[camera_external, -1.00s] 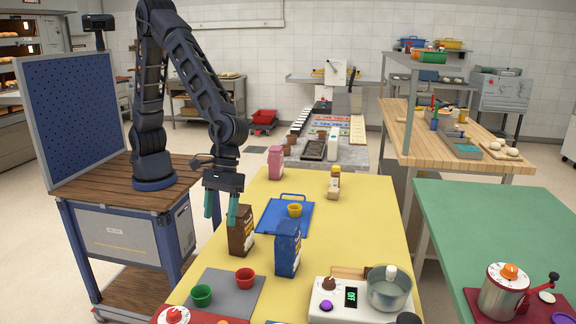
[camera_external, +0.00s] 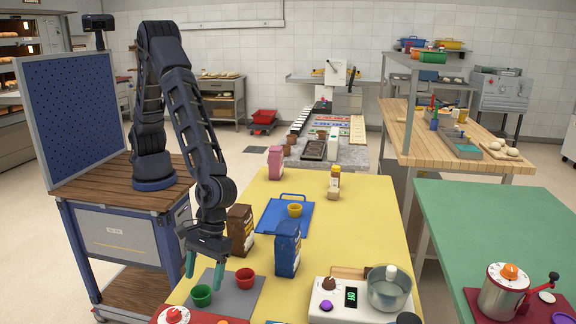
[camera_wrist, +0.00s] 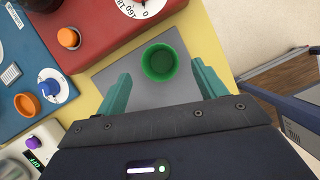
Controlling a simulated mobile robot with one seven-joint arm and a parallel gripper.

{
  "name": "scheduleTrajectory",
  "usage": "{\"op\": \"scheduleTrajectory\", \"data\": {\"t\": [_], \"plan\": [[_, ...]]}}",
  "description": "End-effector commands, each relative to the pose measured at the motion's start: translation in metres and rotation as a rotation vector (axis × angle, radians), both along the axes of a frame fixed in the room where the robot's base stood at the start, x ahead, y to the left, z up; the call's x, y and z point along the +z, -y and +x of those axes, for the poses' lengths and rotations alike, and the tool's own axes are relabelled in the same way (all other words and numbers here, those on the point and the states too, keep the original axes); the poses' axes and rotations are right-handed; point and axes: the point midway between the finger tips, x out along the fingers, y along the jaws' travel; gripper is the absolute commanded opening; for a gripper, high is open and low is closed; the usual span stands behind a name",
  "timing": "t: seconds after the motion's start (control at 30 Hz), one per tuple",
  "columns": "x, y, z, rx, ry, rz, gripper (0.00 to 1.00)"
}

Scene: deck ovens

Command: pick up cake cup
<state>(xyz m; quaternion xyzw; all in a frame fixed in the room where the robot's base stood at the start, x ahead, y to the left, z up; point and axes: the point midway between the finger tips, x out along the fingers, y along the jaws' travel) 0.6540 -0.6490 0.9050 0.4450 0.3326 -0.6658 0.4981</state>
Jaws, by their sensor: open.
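A green cake cup (camera_external: 201,295) and a red cake cup (camera_external: 245,278) stand on a grey mat (camera_external: 236,302) at the near left of the yellow table. A yellow cake cup (camera_external: 295,210) sits on a blue tray (camera_external: 270,217) farther back. My gripper (camera_external: 204,270) is open above the green cup, its teal fingers pointing down. In the wrist view the green cup (camera_wrist: 160,62) shows between and just beyond the fingertips (camera_wrist: 158,84), apart from them. The red cup is not visible in the wrist view.
A brown bag (camera_external: 240,230) and a blue bag (camera_external: 287,249) stand upright behind the mat. A scale with a pot (camera_external: 388,290) is at the right. A red unit with a dial (camera_wrist: 100,25) lies close beside the mat.

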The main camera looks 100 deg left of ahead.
Motion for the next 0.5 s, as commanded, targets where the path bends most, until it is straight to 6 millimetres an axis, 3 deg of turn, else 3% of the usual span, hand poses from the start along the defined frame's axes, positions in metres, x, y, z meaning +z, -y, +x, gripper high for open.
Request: {"op": "scheduleTrajectory", "data": {"t": [0.5], "plan": [[-0.047, 0.019, -0.005, -0.001, -0.001, 0.0, 0.7]]}}
